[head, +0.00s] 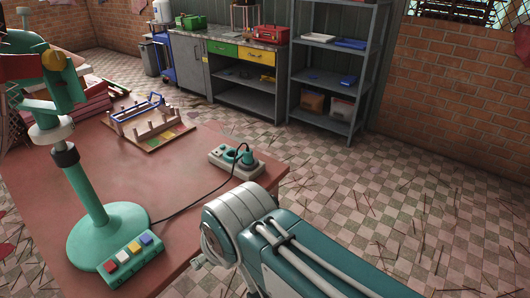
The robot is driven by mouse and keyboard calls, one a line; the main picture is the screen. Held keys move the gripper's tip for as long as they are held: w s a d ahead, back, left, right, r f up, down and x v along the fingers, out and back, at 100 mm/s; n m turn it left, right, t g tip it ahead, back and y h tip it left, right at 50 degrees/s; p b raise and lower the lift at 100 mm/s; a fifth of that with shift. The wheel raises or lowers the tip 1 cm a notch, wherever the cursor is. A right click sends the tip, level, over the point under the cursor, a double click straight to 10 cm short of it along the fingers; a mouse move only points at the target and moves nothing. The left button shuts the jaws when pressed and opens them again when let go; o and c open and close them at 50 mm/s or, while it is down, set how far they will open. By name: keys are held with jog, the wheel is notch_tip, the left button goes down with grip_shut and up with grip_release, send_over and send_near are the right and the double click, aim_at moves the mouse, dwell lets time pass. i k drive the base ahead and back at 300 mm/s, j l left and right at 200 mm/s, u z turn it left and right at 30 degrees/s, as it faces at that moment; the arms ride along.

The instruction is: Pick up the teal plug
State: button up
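The teal plug (247,158) is small and sits at the right end of a pale power strip (222,158) near the right edge of the reddish table (190,200). It appears to be seated in the strip, upright. A dark cord (200,197) runs from it across the table to the base of a green stand (105,235). My gripper cannot be made out in the head view. Nothing is seen touching the plug.
A teal and grey jointed body, which may be my arm, fills the bottom middle, in front of the table's near right corner. A button box (130,258) and a wooden rack (150,128) are on the table. Shelves (335,75) stand behind. The tiled floor at right has scattered sticks.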

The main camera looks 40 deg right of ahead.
aim_at(247, 160)
jog(key=z, duration=0.95)
